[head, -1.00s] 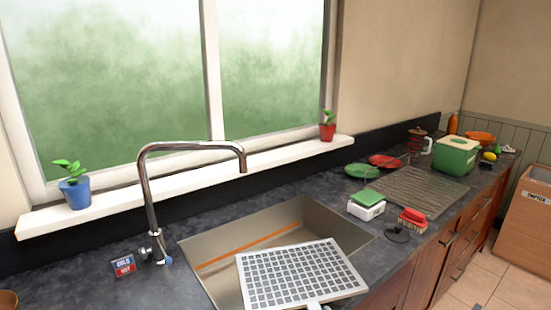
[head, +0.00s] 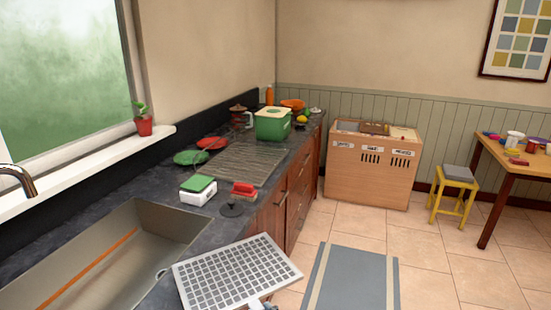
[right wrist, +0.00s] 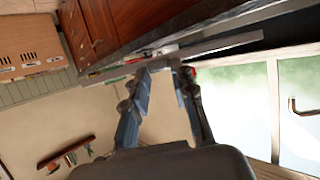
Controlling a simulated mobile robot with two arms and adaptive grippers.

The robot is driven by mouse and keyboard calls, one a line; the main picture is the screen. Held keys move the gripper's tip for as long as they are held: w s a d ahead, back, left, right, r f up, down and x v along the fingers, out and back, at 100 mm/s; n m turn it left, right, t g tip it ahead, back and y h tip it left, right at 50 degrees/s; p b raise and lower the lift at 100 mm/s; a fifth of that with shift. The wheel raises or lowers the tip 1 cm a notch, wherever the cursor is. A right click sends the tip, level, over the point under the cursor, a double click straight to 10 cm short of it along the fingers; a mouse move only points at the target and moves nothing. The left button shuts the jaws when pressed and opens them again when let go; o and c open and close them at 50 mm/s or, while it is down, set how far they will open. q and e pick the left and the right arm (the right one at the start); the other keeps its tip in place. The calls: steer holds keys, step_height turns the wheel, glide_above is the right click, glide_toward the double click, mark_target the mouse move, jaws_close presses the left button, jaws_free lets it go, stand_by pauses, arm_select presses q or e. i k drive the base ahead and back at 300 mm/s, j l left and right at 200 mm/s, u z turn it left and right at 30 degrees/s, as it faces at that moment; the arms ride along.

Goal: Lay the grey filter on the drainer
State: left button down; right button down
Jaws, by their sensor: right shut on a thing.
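The grey filter (head: 238,273) is a flat, light panel with a grid of dark squares. It is in the lower middle of the head view, in front of the counter edge at the sink's right end. My right gripper (head: 262,304) is shut on its near edge. In the right wrist view the filter (right wrist: 225,44) shows nearly edge-on at the fingertips of my right gripper (right wrist: 166,66). The drainer (head: 240,163) is a ribbed grey board on the counter beyond the sink, apart from the filter. Its visible top is bare. My left gripper is not in view.
The sink (head: 150,222) lies left of the filter. A white and green box (head: 198,190) and a red brush (head: 243,190) stand before the drainer. Green and red plates (head: 191,157) lie left of it, and a green container (head: 272,124) stands behind.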

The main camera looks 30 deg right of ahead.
mark_target(247, 160)
steer(key=i+l+z, duration=0.2)
steer(key=l+z, duration=0.3)
steer(key=i+l+z, duration=0.3)
steer(key=z, duration=0.2)
steer(key=i+l+z, duration=0.45)
steer(key=i+u, duration=0.15)
steer(key=i, duration=0.3)
steer(key=i+l+u, duration=0.1)
steer(key=i, duration=0.4)
steer(key=i+u, duration=0.2)
steer(key=u, duration=0.3)
steer(key=i+u, duration=0.25)
steer(key=u, duration=0.2)
steer(key=i+l+u, duration=0.15)
steer(key=u, duration=0.35)
steer(key=i+l+u, duration=0.2)
steer(key=u, duration=0.3)
